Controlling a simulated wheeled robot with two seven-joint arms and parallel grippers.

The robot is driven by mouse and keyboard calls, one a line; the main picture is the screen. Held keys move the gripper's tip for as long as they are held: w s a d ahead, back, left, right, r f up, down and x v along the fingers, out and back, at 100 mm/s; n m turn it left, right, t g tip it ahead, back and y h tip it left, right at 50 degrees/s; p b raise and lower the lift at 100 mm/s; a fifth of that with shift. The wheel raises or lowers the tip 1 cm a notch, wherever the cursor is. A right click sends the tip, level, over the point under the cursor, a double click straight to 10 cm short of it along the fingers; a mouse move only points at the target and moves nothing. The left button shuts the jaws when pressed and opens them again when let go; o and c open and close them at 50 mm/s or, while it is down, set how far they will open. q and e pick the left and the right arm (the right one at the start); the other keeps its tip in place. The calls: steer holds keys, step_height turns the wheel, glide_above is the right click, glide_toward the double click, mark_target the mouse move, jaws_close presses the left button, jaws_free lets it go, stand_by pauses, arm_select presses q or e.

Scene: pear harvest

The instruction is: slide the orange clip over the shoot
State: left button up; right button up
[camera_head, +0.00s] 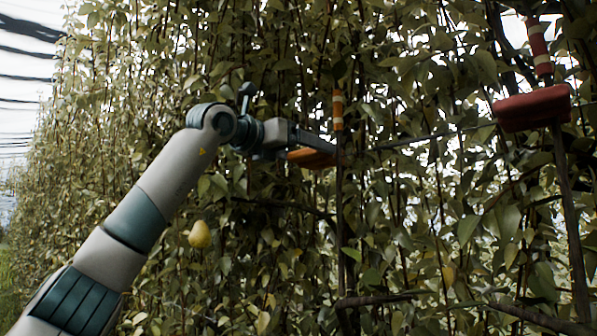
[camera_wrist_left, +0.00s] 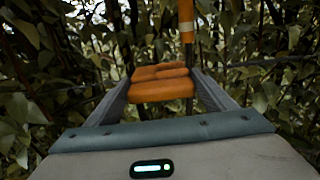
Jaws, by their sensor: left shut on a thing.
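My left gripper (camera_head: 314,146) is shut on the orange clip (camera_head: 311,158). In the left wrist view the clip (camera_wrist_left: 160,88) sits between the two fingers. The shoot (camera_head: 340,210) is thin, dark and upright, with an orange and white band (camera_head: 338,110) above the clip's height. In the head view the clip's far end meets the shoot's line. In the left wrist view the banded shoot (camera_wrist_left: 186,22) stands just beyond the clip, right of its middle. I cannot tell whether the clip touches or surrounds it. My right gripper is not in view.
A red clip (camera_head: 532,108) sits at another stem with a red and white band (camera_head: 540,48) at the right. A thin wire (camera_head: 425,137) runs across behind the shoot. Dense leaves surround the gripper. A yellow pear (camera_head: 200,235) hangs below my left arm.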

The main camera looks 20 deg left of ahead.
arm_select(q)
steer(key=shift+s+d+b, duration=0.15)
steer(key=shift+s+d, duration=0.15)
steer(key=shift+d, duration=0.35)
steer(key=shift+s+d+b, duration=0.15)
steer(key=shift+s+d, duration=0.1)
steer(key=shift+d, duration=0.55)
steer(key=shift+a, duration=0.15)
steer(key=o, duration=1.2)
steer(key=shift+c, duration=0.2)
steer(key=o, duration=0.4)
steer(key=shift+c, duration=0.2)
steer(key=shift+d, duration=0.25)
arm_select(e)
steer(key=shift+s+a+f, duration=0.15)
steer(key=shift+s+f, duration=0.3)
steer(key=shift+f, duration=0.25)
arm_select(q)
steer(key=shift+s+a, duration=0.1)
steer(key=shift+a, duration=0.05)
